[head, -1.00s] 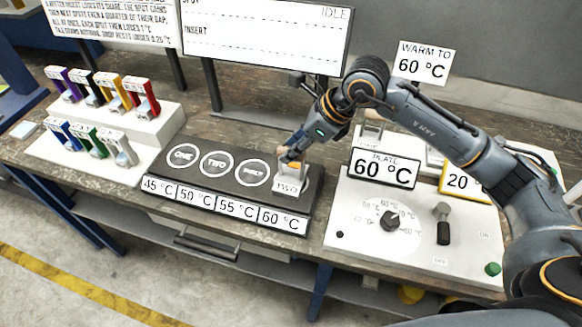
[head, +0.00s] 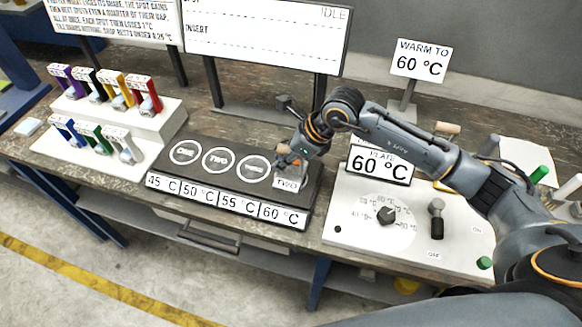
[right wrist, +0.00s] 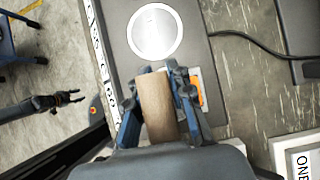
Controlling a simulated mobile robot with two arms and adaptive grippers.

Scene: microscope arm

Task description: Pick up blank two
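The blank marked TWO (head: 287,183) is a pale block on the dark tray (head: 217,179), behind the 60 °C label. My right gripper (head: 291,160) is down over it from above and hides its top. In the right wrist view, a wooden piece (right wrist: 158,105) is between the two fingers of my right gripper (right wrist: 160,72). Whether both fingers press on it is not clear. An orange patch shows beside the right finger. My left gripper (right wrist: 72,97) shows small at the left of the right wrist view, empty with its fingers apart, away from the bench.
A white control box (head: 340,230) with a dial and lever stands close on the right, with a plate sign (head: 380,165) reading 60 °C. A white stepped rack (head: 150,130) of coloured items is at left. Display boards stand behind the tray.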

